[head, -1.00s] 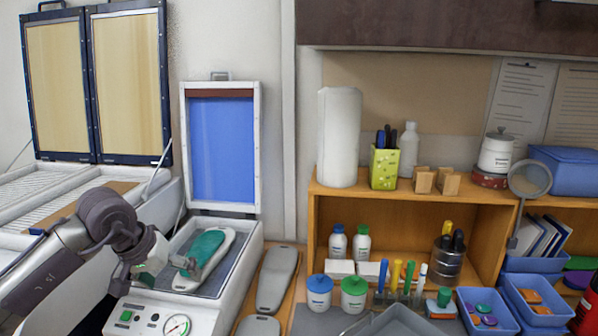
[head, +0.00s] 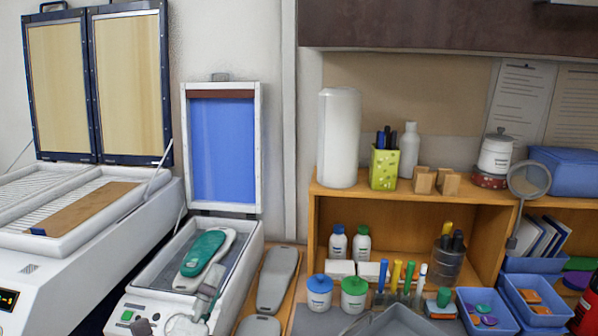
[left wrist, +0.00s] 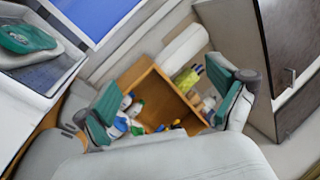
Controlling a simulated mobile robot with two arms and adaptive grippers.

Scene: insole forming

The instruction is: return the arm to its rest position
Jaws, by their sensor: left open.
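My left gripper (head: 212,284) is at the bottom of the head view, in front of the forming press and partly cut off by the frame edge. In the left wrist view its two teal-padded fingers (left wrist: 165,100) stand wide apart with nothing between them. A teal insole (head: 203,250) lies on a pale last (head: 225,247) in the open press (head: 253,247). The insole also shows at the upper left of the left wrist view (left wrist: 25,38), apart from the fingers. The press lid with its blue membrane (head: 222,150) stands upright. My right gripper is not in view.
A heater (head: 70,265) with raised panels stands at left, a brown sheet (head: 85,210) on its bed. Grey lasts (head: 277,280) lie right of the press. A wooden shelf (head: 400,205) with bottles, pens and bins fills the right.

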